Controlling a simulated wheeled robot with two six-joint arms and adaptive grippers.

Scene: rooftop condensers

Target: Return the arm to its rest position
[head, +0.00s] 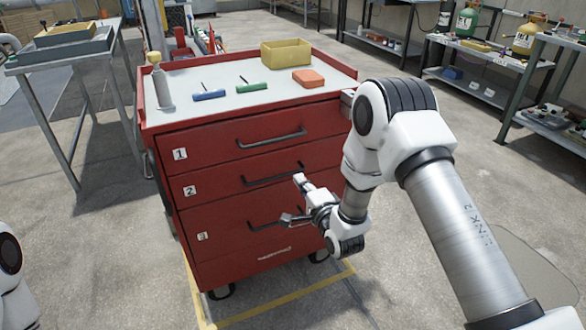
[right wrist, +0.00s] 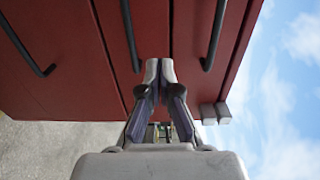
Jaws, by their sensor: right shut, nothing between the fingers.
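My right arm (head: 455,210) reaches in from the lower right in the head view. Its gripper (head: 291,199) is in front of the red tool cabinet (head: 185,143), at about the height of the middle drawers. In the right wrist view the gripper's fingertips (right wrist: 160,70) are together with nothing between them, and the red drawer fronts (right wrist: 75,60) and dark handles lie beyond. I cannot tell whether the fingertips touch the cabinet. All drawers look closed. Of my left arm, only a white part shows at the lower left edge in the head view; its gripper is out of view.
On the cabinet top are a blue screwdriver (head: 209,95), a green screwdriver (head: 251,87), an orange block (head: 308,78), a yellow bin (head: 286,53) and a grey bottle (head: 162,88). A metal table (head: 65,60) stands left. Shelves (head: 470,80) stand back right. Floor beside the cabinet is open.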

